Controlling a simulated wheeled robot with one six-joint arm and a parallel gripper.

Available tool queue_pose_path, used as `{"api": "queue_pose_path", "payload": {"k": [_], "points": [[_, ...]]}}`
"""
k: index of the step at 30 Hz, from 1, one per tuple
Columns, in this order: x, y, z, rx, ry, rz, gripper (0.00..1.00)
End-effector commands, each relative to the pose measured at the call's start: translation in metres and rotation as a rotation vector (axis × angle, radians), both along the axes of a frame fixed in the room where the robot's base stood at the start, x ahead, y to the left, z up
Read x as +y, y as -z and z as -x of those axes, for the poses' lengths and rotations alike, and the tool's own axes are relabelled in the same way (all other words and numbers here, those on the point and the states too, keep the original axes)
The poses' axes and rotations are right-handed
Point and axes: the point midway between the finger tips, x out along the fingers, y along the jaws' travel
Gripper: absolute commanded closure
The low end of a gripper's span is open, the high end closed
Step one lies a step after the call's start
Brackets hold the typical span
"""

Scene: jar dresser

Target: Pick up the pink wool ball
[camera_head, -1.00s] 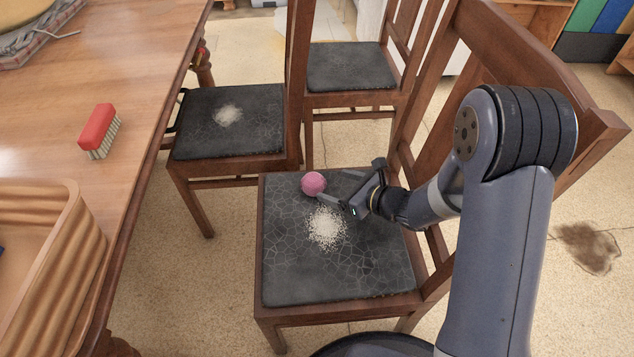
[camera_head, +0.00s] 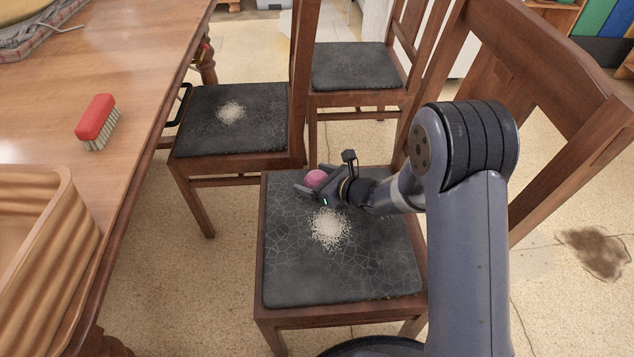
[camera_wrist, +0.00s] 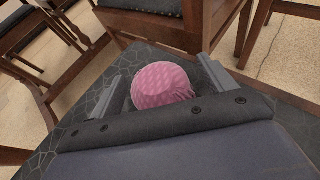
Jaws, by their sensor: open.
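The pink wool ball (camera_head: 316,179) rests on the black cracked seat (camera_head: 340,268) of the nearest chair, close to its far left corner. In the wrist view the ball (camera_wrist: 162,85) sits between the two fingers of my gripper (camera_wrist: 166,80). In the head view my gripper (camera_head: 312,188) reaches in from the right, low over the seat, and partly hides the ball.
The chair's wooden back (camera_head: 530,110) rises to the right, behind my arm. Another chair (camera_head: 232,140) stands just beyond. The table (camera_head: 150,50) at left holds a red brush (camera_head: 97,122) and a wooden tray (camera_head: 70,215).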

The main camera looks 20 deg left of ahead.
Motion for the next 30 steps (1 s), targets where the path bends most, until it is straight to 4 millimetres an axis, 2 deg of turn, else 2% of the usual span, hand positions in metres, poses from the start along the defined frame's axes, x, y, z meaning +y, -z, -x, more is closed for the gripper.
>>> {"api": "queue_pose_path", "payload": {"k": [2,18,25,30], "points": [[0.0,0.0,0.0,0.0,0.0,0.0,0.27],[0.0,0.0,0.0,-0.001,0.0,0.0,0.7],[0.0,-0.002,0.0,-0.001,0.0,-0.001,0.71],[0.0,-0.026,0.0,-0.004,-0.002,-0.002,0.71]]}}
